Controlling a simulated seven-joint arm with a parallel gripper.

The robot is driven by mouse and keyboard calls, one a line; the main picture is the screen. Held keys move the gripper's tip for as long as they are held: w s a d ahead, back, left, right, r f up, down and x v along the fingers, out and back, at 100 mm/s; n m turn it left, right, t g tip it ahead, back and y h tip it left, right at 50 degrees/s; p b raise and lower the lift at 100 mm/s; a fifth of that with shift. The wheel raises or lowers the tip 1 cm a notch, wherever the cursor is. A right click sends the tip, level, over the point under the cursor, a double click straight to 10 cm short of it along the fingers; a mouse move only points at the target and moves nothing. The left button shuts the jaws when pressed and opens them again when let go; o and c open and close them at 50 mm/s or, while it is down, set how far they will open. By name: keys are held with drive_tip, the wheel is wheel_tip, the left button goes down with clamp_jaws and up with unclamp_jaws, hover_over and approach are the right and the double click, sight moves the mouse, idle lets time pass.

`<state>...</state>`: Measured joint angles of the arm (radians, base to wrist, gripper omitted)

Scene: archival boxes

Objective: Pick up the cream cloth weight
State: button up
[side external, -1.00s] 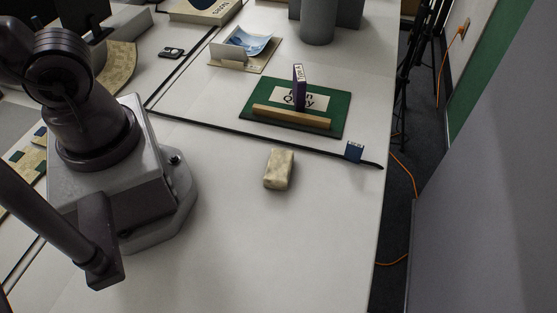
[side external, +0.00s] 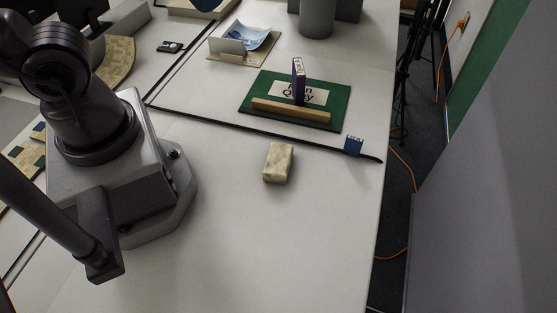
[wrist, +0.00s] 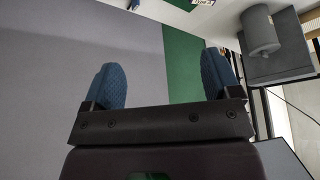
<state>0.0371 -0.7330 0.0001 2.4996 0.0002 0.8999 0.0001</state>
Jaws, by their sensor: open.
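The cream cloth weight (side external: 278,163) is a small, mottled block lying on the white table in the side external view, to the right of my base. Nothing touches it. My gripper shows only in the wrist view (wrist: 162,84), with two blue, ridged fingertips wide apart and nothing between them. The cloth weight is not visible in the wrist view, which faces grey and green wall surfaces. The side external view does not show the gripper's fingers.
A green board (side external: 333,112) with a wooden ledge holds an upright purple box (side external: 298,81) behind the weight. A small blue box (side external: 354,145) stands near the right table edge. A blue sheet in a holder (side external: 254,40) lies farther back. The table around the weight is clear.

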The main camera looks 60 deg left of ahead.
sight(277, 164)
drive_tip(key=s+d+f+m+y, duration=0.1)
drive_tip(key=d+f+m+y, duration=0.2)
drive_tip(key=f+m, duration=0.4)
drive_tip(key=s+d+f+m+y, duration=0.1)
drive_tip(key=d+f+m+y, duration=0.3)
drive_tip(key=f, duration=0.7)
drive_tip(key=s+d+f+m+y, duration=0.1)
drive_tip(key=d+f+m+y, duration=0.3)
drive_tip(key=d+f+m, duration=0.3)
drive_tip(key=shift+d+f+m+g, duration=0.1)
drive_tip(key=shift+f+m+g, duration=0.1)
drive_tip(key=shift+f+m, duration=0.7)
drive_tip(key=shift+d+f+m+g, duration=0.15)
drive_tip(key=shift+f+m, duration=0.45)
drive_tip(key=shift+m, duration=0.6)
drive_tip(key=shift+w+d+f+m+t, duration=0.1)
drive_tip(key=shift+d+f+m+t, duration=0.15)
drive_tip(key=shift+f+m+t, duration=0.5)
drive_tip(key=shift+w+d+m+t, duration=0.75)
drive_tip(key=shift+w+d+t, duration=0.1)
drive_tip(key=shift+w+t, duration=0.2)
drive_tip(key=shift+w+a, duration=0.1)
drive_tip(key=shift+w, duration=0.3)
drive_tip(key=x, duration=0.7)
drive_tip(key=shift+x, duration=2.7)
drive_tip(key=shift+w, duration=0.2)
drive_tip(key=c, duration=1.3)
